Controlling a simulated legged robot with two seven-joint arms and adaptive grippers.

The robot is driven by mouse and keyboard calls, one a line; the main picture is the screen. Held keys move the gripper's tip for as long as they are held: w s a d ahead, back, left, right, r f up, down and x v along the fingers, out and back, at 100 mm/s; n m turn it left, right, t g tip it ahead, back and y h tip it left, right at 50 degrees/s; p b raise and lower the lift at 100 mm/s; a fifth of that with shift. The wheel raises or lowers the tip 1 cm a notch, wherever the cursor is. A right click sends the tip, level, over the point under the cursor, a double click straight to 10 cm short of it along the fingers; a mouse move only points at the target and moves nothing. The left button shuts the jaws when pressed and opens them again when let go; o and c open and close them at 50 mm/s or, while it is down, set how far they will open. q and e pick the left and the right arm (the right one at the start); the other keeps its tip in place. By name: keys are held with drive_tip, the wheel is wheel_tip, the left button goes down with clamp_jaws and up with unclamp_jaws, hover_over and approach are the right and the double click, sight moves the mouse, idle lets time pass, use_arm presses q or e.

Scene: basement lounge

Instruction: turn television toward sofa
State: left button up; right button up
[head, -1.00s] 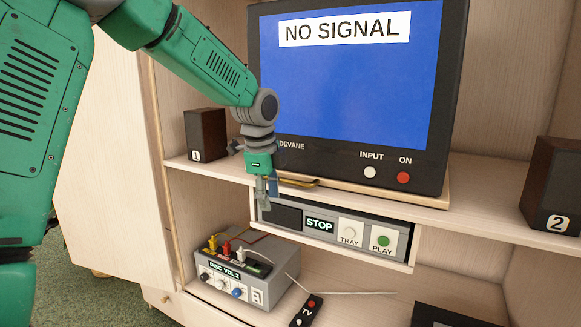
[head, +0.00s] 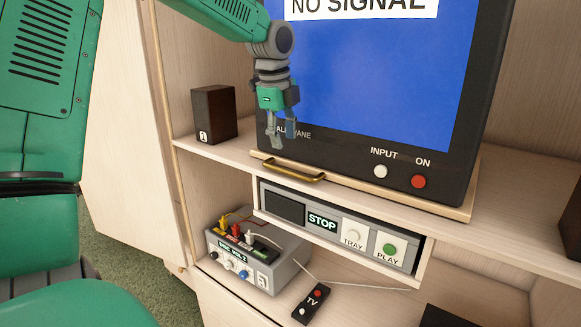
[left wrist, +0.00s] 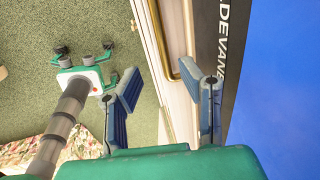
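The television (head: 370,100) has a blue screen, reads NO SIGNAL, and stands on a thin wooden board (head: 450,211) on the shelf. A brass handle (head: 290,170) is fixed to the board's front edge at the left. My left gripper (head: 281,137) is open and empty, above the handle and in front of the screen's lower left corner. In the left wrist view, its two fingers (left wrist: 165,105) are apart, and the handle (left wrist: 188,68) shows beyond the gap between them. My right gripper is not clearly identifiable in either view. The sofa is not clearly shown.
A small speaker (head: 213,113) stands left of the television. Below are a disc player (head: 340,232), a grey box with plugs (head: 258,250) and a remote (head: 311,303). Green carpet (head: 150,290) lies left of the cabinet. Floral fabric (left wrist: 60,150) shows in the left wrist view.

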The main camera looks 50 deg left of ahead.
sight(289, 170)
use_arm(q)
drive_tip(key=f, duration=0.3)
drive_tip(key=w+f, duration=0.1)
drive_tip(key=f, duration=0.2)
drive_tip(key=w+f, duration=0.1)
drive_tip(key=f, duration=0.2)
drive_tip(key=shift+w+a+f, duration=0.1)
drive_tip(key=shift+a, duration=0.15)
clamp_jaws()
drive_tip(key=shift+d, duration=0.1)
